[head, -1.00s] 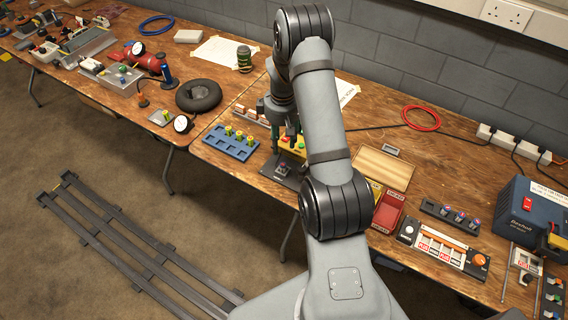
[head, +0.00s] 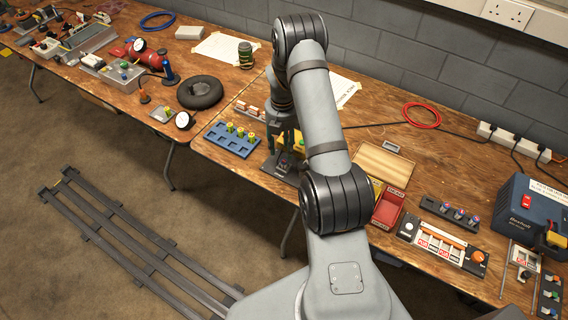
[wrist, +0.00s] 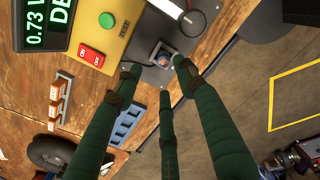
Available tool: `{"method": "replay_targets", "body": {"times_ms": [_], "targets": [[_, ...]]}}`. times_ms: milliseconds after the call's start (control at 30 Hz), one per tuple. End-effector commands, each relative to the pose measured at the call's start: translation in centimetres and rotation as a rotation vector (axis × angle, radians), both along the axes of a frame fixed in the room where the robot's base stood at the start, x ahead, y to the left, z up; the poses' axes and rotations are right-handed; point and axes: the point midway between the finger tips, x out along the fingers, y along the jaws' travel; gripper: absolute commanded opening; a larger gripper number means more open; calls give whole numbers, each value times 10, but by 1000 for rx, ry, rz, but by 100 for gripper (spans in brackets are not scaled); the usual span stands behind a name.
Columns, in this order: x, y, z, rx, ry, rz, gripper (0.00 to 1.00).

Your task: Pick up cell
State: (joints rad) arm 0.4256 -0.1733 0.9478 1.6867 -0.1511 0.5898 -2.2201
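The cell (wrist: 165,57) is a small round piece with a reddish and blue top. It sits in the socket of the dark tester plate (wrist: 153,77), in front of the yellow panel (wrist: 100,37) in the wrist view. My gripper (wrist: 160,74) is over it with three green fingers spread around the cell; I see no clear contact. In the head view my gripper (head: 288,150) points down over the same dark plate (head: 268,168), and its fingers largely hide the cell there.
The tester display (wrist: 48,24) reads 0.73 V. A blue tray (head: 221,147) with several yellow-green cells stands left of the plate. A red bin (head: 388,207), a wooden board (head: 385,163) and a dark rack of coloured cells (head: 450,212) lie to the right.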

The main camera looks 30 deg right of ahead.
Motion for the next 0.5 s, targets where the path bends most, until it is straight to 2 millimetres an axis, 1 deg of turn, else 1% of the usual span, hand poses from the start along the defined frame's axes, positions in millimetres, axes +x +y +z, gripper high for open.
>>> {"method": "replay_targets", "body": {"times_ms": [167, 300, 400, 500], "targets": [[-4, -1, -13, 1, 3, -2, 39], [-9, -2, -32, 1, 3, -4, 39], [-7, -3, -46, 1, 0, -3, 39], [-7, -3, -53, 0, 0, -3, 39]]}}
